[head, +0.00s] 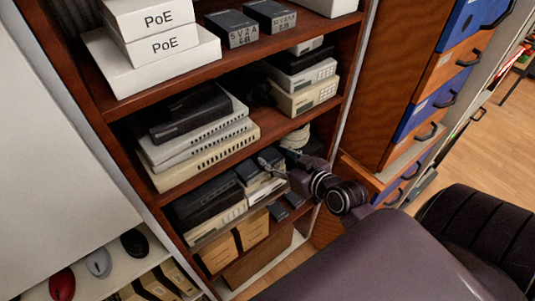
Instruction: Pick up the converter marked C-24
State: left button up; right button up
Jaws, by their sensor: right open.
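I cannot read the mark C-24 on anything in view. My right gripper (268,162) is open at the lower shelf's opening, close to the dark boxes there. It partly hides the things behind it. My left gripper is not in view.
The brown wooden shelf unit (180,86) holds white PoE boxes (160,48), stacked light devices (205,145) and cardboard boxes (252,229). Blue and orange drawers (440,85) stand at the right. Computer mice (98,263) lie on a white shelf at lower left.

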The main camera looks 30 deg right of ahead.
aim_at(266, 151)
jog(key=x, duration=0.3)
jog(key=shift+r+p, duration=0.2)
jog(key=shift+p, duration=0.15)
jog(key=shift+x, duration=0.8)
jog(key=shift+s+d+f, duration=0.1)
jog(key=shift+f, duration=0.05)
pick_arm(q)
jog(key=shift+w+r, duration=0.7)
pick_arm(e)
jog(key=c, duration=1)
